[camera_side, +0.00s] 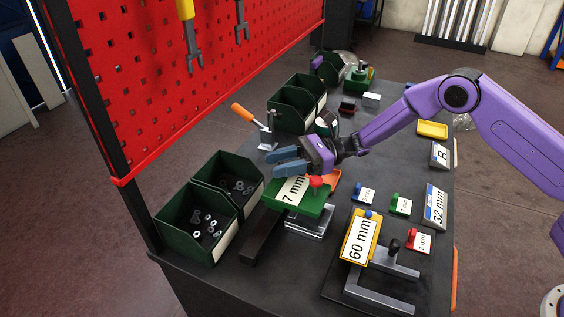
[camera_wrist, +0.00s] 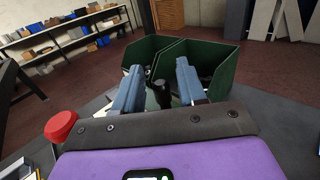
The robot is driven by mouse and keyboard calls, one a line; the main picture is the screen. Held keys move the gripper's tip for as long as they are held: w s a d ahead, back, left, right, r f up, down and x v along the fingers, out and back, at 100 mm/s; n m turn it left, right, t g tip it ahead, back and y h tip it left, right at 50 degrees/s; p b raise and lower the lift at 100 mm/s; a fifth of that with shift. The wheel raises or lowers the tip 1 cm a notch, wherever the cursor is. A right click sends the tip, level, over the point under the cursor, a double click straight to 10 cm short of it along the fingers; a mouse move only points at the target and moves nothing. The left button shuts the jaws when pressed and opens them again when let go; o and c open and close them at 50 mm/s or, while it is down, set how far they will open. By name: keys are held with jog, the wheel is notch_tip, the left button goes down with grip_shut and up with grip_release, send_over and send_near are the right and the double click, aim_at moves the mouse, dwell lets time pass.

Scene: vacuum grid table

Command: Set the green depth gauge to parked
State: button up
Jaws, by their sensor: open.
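A green gauge body (camera_side: 292,207) with a white "7 mm" label and a red knob (camera_side: 317,182) sits on a metal stand in the middle of the table in the side view. I take it for the green depth gauge. My gripper (camera_side: 274,163) is just behind and above it, its two blue fingers apart and pointing left. In the wrist view my gripper (camera_wrist: 158,82) is open, with a red knob (camera_wrist: 61,126) at lower left, outside the fingers. A dark upright shape shows between the fingers; I cannot tell what it is. No parked mark is readable.
Green bins (camera_side: 209,219) holding small parts stand at the left, with more bins (camera_side: 297,103) behind. A tool with an orange handle (camera_side: 243,113) stands near my fingers. A yellow "60 mm" gauge (camera_side: 360,238) is at front right. Small labelled blocks and signs line the right edge.

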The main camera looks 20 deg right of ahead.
aim_at(322, 181)
grip_shut()
jog(key=s+a, duration=0.8)
jog(key=shift+s, duration=0.15)
jog(key=shift+a, duration=0.1)
grip_release()
jog(key=shift+d, duration=0.45)
jog(key=d, duration=1.6)
jog(key=shift+d, duration=0.3)
